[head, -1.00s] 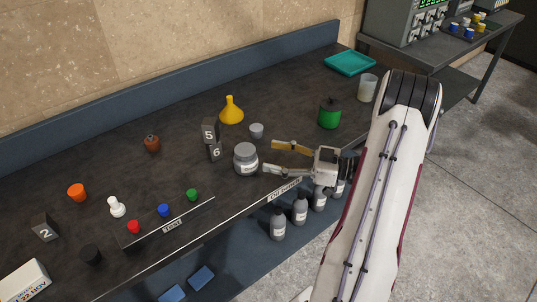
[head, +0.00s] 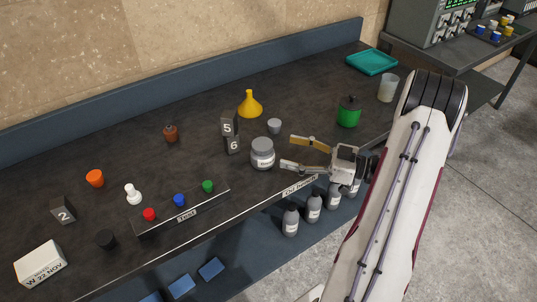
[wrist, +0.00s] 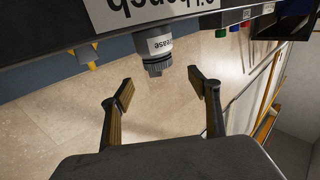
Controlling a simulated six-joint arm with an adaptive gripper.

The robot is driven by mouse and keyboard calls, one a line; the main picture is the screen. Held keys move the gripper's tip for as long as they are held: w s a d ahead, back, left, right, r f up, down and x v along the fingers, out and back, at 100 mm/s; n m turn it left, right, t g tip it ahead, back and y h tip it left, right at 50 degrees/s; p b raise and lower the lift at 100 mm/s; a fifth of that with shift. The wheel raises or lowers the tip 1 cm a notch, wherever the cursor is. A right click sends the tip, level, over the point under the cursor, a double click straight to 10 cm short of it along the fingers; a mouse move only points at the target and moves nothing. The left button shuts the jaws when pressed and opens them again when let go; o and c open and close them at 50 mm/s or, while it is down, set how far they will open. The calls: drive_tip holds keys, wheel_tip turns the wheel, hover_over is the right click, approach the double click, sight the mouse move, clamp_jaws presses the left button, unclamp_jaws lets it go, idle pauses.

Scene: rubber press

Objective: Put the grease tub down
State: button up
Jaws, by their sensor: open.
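The grease tub (head: 262,155) is a grey jar with a dark lid and a white label. It stands upright on the dark bench top near the front edge. In the wrist view the tub (wrist: 157,46) appears upside down ahead of the fingers, with "ease" readable on its label. My gripper (head: 288,152) is open and empty just right of the tub. Its two fingers (wrist: 160,88) are spread wide in the wrist view, and the tub is apart from them.
Number blocks 5 and 6 (head: 231,134) and a small grey cup (head: 274,126) stand close behind the tub. A yellow funnel (head: 250,106) is farther back. A green pot (head: 348,113) stands behind my gripper. Grey bottles (head: 290,220) stand below the bench edge.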

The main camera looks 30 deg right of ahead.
sight(270, 150)
drive_tip(key=shift+w+a+r, duration=0.15)
drive_tip(key=shift+r, duration=0.25)
drive_tip(key=w+a+r+h, duration=0.1)
drive_tip(key=w+a+r, duration=0.1)
drive_tip(key=a+r, duration=0.25)
drive_tip(key=f+m+h, duration=0.1)
drive_tip(key=h, duration=0.1)
drive_tip(key=s+f+m+h, duration=0.1)
drive_tip(key=m+h, duration=0.1)
drive_tip(key=s+f+m+h, duration=0.1)
drive_tip(key=m+h, duration=0.1)
drive_tip(key=h, duration=0.1)
drive_tip(key=shift+d+f, duration=0.3)
drive_tip(key=shift+f, duration=0.1)
drive_tip(key=shift+x, duration=1.3)
